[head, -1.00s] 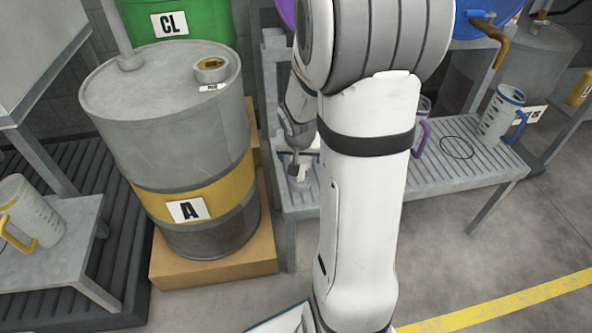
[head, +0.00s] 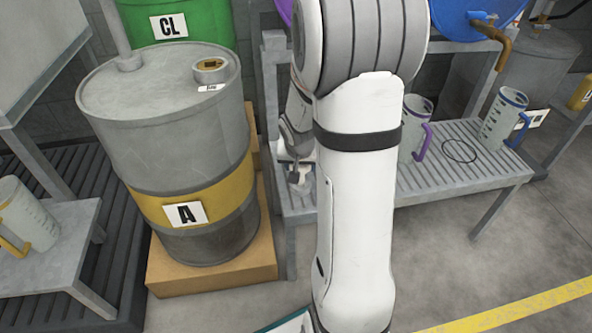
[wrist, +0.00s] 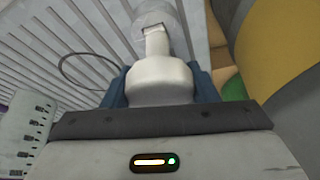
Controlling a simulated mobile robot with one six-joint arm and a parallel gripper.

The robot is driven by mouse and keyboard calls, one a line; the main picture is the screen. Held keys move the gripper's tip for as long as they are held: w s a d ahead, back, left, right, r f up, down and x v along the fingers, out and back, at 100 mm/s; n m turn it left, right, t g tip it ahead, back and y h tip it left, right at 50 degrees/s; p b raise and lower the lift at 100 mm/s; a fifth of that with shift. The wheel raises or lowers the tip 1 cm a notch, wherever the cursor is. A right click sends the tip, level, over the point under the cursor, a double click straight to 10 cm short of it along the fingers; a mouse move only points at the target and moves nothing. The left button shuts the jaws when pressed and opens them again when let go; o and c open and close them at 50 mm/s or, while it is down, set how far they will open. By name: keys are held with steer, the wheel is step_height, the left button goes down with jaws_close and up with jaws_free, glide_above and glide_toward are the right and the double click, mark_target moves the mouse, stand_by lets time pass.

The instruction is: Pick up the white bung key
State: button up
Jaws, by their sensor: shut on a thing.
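The white bung key (wrist: 160,75) shows in the wrist view, its rounded white body between the two blue fingers and a narrower, flat-ended part pointing away. My gripper (wrist: 158,84) is shut on it. In the head view my gripper (head: 297,172) is small and low over the left end of the slatted grey bench (head: 440,180), just right of the drum. My arm hides part of that area. I cannot tell whether the key touches the bench slats.
The grey drum marked A (head: 165,115) stands close to the left of my gripper. A purple-handled jug (head: 414,130), a black ring (head: 459,150) and a blue-handled jug (head: 502,118) are on the bench to the right. Open floor lies in front.

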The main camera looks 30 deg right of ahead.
steer(key=shift+c, duration=1.1)
step_height(320, 180, up, 10)
steer(key=p, duration=0.5)
steer(key=shift+a, duration=0.1)
